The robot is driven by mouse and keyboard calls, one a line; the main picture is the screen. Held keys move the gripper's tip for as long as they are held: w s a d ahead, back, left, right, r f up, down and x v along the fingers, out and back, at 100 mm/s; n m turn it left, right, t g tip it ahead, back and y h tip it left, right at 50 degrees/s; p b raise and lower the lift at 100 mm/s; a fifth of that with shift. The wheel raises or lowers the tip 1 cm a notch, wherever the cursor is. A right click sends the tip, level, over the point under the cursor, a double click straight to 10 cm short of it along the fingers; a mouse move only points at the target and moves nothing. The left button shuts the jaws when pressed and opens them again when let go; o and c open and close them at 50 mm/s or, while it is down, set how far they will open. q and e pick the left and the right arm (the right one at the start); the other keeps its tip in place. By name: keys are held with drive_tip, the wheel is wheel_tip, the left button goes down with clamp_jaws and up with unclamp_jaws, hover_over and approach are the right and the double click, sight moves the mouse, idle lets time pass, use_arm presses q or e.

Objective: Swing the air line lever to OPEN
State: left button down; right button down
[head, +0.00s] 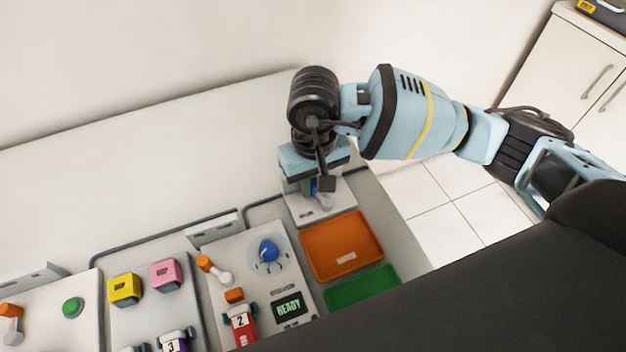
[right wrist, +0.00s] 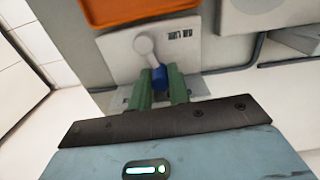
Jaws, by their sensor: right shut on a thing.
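The air line lever has a pale grey round end and arm (right wrist: 145,46) and a blue grip (right wrist: 160,77). It sits on a white panel (head: 302,209) at the right end of the bench, with a small dark label too blurred to read. My right gripper (right wrist: 161,88) has its green fingers closed on the blue grip, one on each side. In the head view my right gripper (head: 315,186) reaches down over the panel, and its wrist hides much of the lever. My left gripper is not in view.
An orange tray (head: 330,235) and a green tray (head: 350,288) lie in front of the lever panel. To the left is a panel with a blue knob (head: 269,250), an orange-handled lever (head: 212,268) and a READY screen (head: 289,308). Yellow (head: 124,289) and pink blocks (head: 166,275) stand further left.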

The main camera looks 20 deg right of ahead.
drive_tip(key=shift+d+m, duration=0.3)
drive_tip(key=shift+m, duration=0.6)
drive_tip(key=shift+w+d+m, duration=0.1)
drive_tip(key=shift+d+m, duration=0.25)
drive_tip(key=shift+m, duration=0.65)
drive_tip(key=c, duration=1.3)
unclamp_jaws()
drive_tip(key=shift+a, duration=0.1)
